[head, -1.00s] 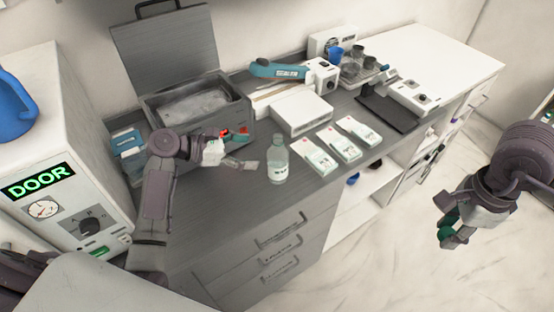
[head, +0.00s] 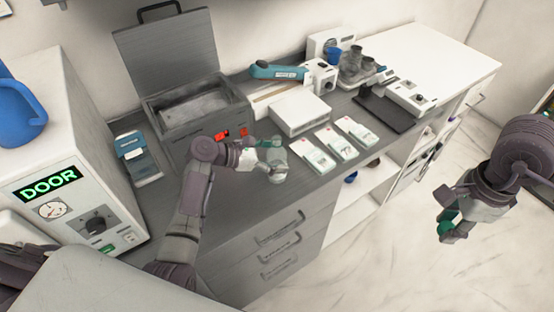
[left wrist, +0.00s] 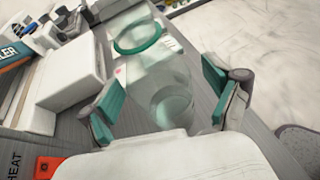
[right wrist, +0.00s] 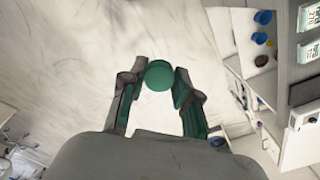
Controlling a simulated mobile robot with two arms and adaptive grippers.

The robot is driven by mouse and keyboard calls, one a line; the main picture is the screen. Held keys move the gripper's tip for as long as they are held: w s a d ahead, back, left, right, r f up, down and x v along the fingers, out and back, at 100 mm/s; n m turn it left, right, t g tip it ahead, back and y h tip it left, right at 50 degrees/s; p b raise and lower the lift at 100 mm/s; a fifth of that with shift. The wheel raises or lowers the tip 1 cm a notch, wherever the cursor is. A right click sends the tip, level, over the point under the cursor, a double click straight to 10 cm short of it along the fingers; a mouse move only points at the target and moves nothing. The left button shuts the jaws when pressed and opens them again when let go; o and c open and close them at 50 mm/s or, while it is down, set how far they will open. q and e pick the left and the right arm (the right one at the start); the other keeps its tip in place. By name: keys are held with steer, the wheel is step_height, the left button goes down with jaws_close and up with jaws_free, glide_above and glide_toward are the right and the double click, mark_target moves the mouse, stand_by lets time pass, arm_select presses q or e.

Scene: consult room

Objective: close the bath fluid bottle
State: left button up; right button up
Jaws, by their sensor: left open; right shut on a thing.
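The clear bath fluid bottle (head: 279,174) stands upright near the counter's front edge, partly covered by my left gripper (head: 268,155) in the head view. In the left wrist view the see-through bottle (left wrist: 172,98) is between the two open, green-padded fingers (left wrist: 160,98); I cannot tell whether they touch it. A green ring (left wrist: 137,50) shows beyond it. My right gripper (head: 447,226), out over the floor, is shut on a round green cap (right wrist: 159,75), held at its fingertips.
White packets (head: 337,143) and a white box (head: 299,113) lie right of and behind the bottle. An open grey bath (head: 175,128) with raised lid stands to the left. A white cabinet marked DOOR (head: 85,150) is at far left. Open floor lies below my right gripper.

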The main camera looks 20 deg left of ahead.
mark_target(273, 146)
arm_select(q)
steer(key=shift+w+d+f, duration=0.15)
steer(key=shift+c, duration=0.2)
steer(key=c, duration=1.3)
steer(key=shift+r, duration=0.2)
steer(key=shift+r+b, duration=0.3)
steer(key=shift+r, duration=0.85)
arm_select(e)
steer(key=shift+f, duration=0.25)
arm_select(q)
steer(key=shift+d+r, duration=0.25)
steer(key=shift+r, duration=0.6)
arm_select(e)
steer(key=shift+f, duration=0.2)
steer(key=shift+f+b, duration=0.5)
steer(key=shift+b, duration=0.15)
arm_select(q)
steer(key=s+d+r, duration=0.5)
steer(key=d+r, duration=0.1)
steer(key=d, duration=0.4)
steer(key=shift+r, duration=0.35)
arm_select(e)
steer(key=shift+f, duration=0.15)
